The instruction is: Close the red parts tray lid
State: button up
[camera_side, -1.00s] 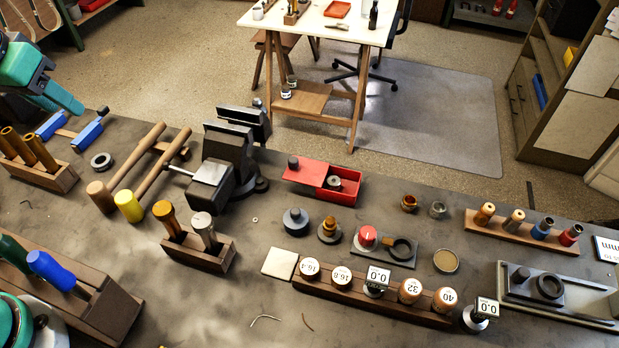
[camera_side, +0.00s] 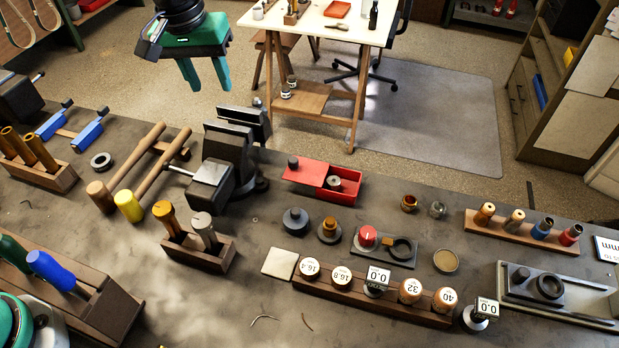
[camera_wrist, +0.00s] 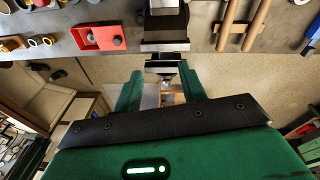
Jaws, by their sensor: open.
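The red parts tray (camera_side: 347,190) sits on the workbench right of the vise. Its red lid (camera_side: 305,172), with a dark knob, covers the left part. The right part is open and shows a small metal piece inside. In the wrist view the red tray (camera_wrist: 85,37) shows at the upper left. My gripper (camera_side: 206,88) is open and empty, with its green fingers pointing down. It appears up and to the left of the tray, apart from it. In the wrist view my gripper's fingertips (camera_wrist: 162,78) are spread, with the vise beyond them.
A black vise (camera_side: 228,155) stands on the bench left of the tray. Mallets (camera_side: 145,170) lie to its left. Several dark and brass parts stand in front of the tray, near a red-topped gauge (camera_side: 367,237). A narrow strip of bench right of the tray is clear.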

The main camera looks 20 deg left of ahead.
jog(key=n+g, duration=0.1)
send_near(293, 160)
jog(key=shift+w+a+f, duration=0.1)
jog(key=shift+w+f, duration=0.05)
jog(key=shift+w, duration=0.1)
jog(key=shift+d+f+g+y, duration=0.3)
jog(key=shift+d+f, duration=0.05)
jog(key=shift+f, duration=0.15)
jog(key=shift+f, duration=3.75)
grip_shut()
